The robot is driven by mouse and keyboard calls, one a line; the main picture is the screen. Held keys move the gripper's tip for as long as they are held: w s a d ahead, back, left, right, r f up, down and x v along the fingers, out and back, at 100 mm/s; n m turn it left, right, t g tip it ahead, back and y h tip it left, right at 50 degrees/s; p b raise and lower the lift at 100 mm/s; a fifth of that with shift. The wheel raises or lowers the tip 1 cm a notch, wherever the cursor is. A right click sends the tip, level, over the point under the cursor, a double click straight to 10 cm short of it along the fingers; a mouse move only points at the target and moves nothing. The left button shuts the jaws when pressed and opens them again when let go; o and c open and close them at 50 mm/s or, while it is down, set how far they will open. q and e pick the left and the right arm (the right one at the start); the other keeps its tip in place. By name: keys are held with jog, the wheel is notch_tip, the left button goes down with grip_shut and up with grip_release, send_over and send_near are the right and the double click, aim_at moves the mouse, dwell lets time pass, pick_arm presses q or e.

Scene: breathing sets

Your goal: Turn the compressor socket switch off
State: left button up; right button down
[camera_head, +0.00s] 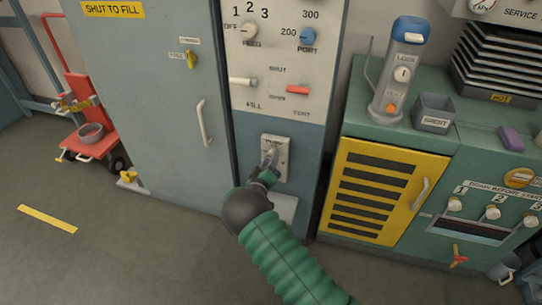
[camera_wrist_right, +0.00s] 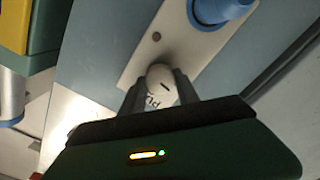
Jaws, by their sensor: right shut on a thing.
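The compressor socket's pale plate (camera_head: 284,168) is on the blue lower part of the tall panel in the head view. In the right wrist view the plate (camera_wrist_right: 143,55) carries a round white switch knob (camera_wrist_right: 160,80) with a dark mark, and a blue socket (camera_wrist_right: 216,8) beside it. My right gripper (camera_head: 270,158) reaches up to the plate and hides most of the switch in the head view. In the wrist view my right gripper's fingers (camera_wrist_right: 159,84) are on both sides of the knob, shut on it. My left gripper is not in view.
Above the plate are a FEED knob (camera_head: 249,31), a blue PORT knob (camera_head: 306,37), a white FILL lever (camera_head: 243,82) and a red VENT lever (camera_head: 298,89). A grey cabinet door handle (camera_head: 203,122) is left. A green counter (camera_head: 362,120) with a yellow louvred door (camera_head: 345,213) is right.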

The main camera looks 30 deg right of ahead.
jog(key=shift+a+f+n+p, duration=0.1)
jog(key=shift+n+p, duration=0.2)
jog(key=shift+n, duration=0.6)
jog(key=shift+w, duration=0.1)
jog(key=c, duration=0.9)
grip_release()
jog(key=shift+f, duration=0.1)
jog(key=shift+a, duration=0.15)
jog(key=p+v, duration=0.4)
jog(key=v, duration=1.2)
jog(key=shift+s+a, duration=0.2)
jog(key=shift+s, duration=0.15)
